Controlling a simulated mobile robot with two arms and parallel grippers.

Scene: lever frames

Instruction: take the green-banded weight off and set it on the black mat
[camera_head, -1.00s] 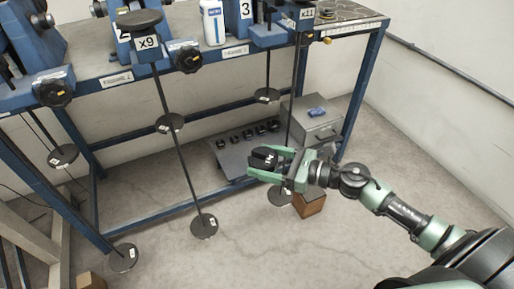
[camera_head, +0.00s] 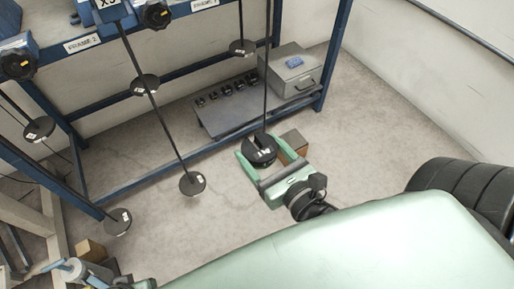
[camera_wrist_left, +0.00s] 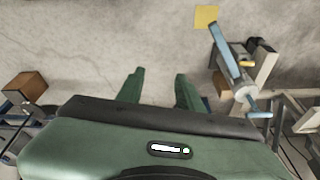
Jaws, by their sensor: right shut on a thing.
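My right gripper (camera_head: 257,158) is in the middle of the head view, its green fingers shut on a dark weight (camera_head: 262,146) with white marks on top. The weight is at the lower end of a thin hanging rod (camera_head: 266,85); I cannot tell whether it rests on the hanger's plate or is apart from it. No green band can be made out on it. My left gripper (camera_wrist_left: 159,90) is open and empty in the left wrist view.
Other hanging rods end in black discs (camera_head: 192,184) to the left. A grey metal box (camera_head: 292,72) stands on the shelf's right. The blue rack (camera_head: 331,60) stands behind. Open floor lies in front.

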